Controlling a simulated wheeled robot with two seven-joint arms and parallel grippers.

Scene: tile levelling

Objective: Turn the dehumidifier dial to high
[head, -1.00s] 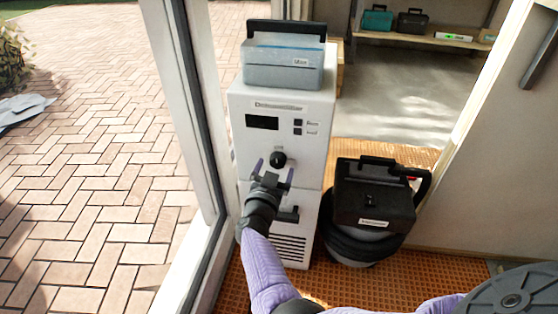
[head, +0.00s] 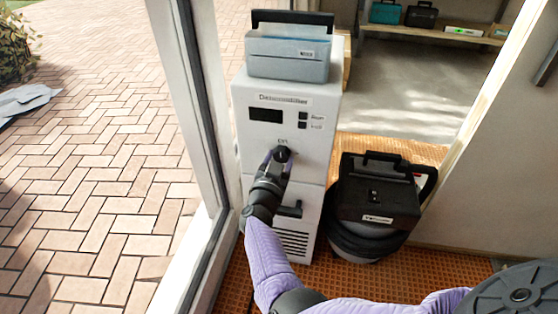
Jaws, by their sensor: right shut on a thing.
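The white dehumidifier (head: 258,148) stands upright in the middle of the head view, with a dark display and two small buttons on its upper front. Its black dial (head: 283,152) is below the display, with a small label above it that I cannot read in full. My left gripper is not in view.
A grey-blue water tank (head: 287,60) with a black handle sits on top of the dehumidifier. A black and grey vacuum (head: 378,190) stands close on its right. A door frame (head: 190,120) rises on the left. Shelves (head: 440,38) are behind.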

